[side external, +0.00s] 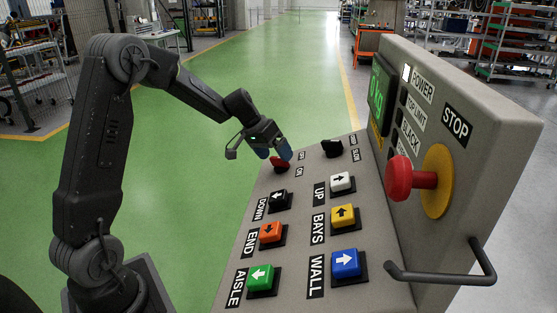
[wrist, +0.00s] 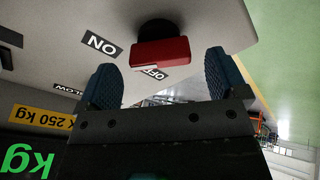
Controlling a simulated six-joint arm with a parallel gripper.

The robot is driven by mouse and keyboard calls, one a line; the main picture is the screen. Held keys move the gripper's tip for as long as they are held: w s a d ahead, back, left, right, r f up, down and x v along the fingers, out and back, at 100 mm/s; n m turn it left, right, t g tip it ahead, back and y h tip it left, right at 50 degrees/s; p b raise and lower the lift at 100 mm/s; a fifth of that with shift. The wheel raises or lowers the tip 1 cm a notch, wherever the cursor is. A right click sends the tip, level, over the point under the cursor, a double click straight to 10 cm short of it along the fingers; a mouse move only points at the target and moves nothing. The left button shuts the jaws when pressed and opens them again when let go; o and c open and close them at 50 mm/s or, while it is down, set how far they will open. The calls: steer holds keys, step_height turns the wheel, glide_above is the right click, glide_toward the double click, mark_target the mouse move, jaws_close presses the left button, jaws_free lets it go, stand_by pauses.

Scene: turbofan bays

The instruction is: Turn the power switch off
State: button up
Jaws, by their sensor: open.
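The power switch is a red knob (wrist: 161,53) on a black base, beside ON and OFF labels, in the wrist view. Its pointing direction is hard to tell. In the side view the red switch (side external: 279,165) sits at the far left of the grey console (side external: 305,225). My gripper (wrist: 163,80) is open, with its blue fingertips on either side of the knob and apart from it. In the side view my gripper (side external: 273,150) is just above the switch and partly covers it.
A black knob (side external: 332,148) stands to the right of the red switch. Several coloured arrow buttons, such as the white one (side external: 342,184), lie nearer. A red STOP button (side external: 411,180) juts from the upright panel, and a handle (side external: 440,275) sticks out below. Green floor is clear behind.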

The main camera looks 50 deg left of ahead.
steer(key=shift+x, duration=1.35)
steer(key=c, duration=0.9)
